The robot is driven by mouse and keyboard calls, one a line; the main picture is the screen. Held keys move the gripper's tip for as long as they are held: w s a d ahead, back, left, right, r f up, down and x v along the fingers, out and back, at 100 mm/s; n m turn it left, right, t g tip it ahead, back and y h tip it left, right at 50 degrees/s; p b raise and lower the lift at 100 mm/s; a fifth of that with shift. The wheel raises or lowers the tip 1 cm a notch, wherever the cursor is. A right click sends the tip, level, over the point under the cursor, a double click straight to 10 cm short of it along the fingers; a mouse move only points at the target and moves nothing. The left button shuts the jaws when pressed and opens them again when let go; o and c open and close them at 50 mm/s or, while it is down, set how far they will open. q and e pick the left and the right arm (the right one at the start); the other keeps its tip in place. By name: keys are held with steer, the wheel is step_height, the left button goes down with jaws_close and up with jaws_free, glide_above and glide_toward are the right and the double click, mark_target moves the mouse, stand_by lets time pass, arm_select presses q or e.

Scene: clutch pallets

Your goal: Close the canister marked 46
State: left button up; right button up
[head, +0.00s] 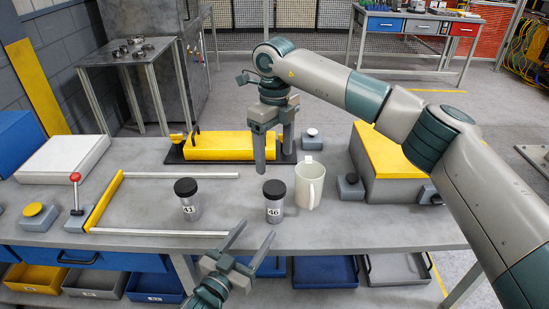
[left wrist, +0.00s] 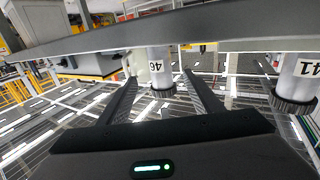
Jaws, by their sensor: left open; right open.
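The canister marked 46 (head: 274,211) stands upright on the grey table, a light cylinder with a black lid (head: 274,187) on top. I cannot tell whether the lid is fully shut. In the left wrist view canister 46 (left wrist: 157,66) appears upside down, beyond and between my left fingers. My left gripper (head: 258,230) is open and empty, low in front of canister 46 near the table's front edge, apart from it. My right gripper (head: 273,160) points down, open and empty, behind and above canister 46.
Canister 41 (head: 188,207) with a black lid stands to the left. A white mug (head: 310,190) stands close at the right of canister 46. A yellow block (head: 216,146) lies behind. A yellow-topped grey box (head: 390,160) is at the right. Rails (head: 160,233) lie around canister 41.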

arm_select(q)
steer(key=shift+b+v, duration=0.3)
steer(key=shift+v, duration=2.45)
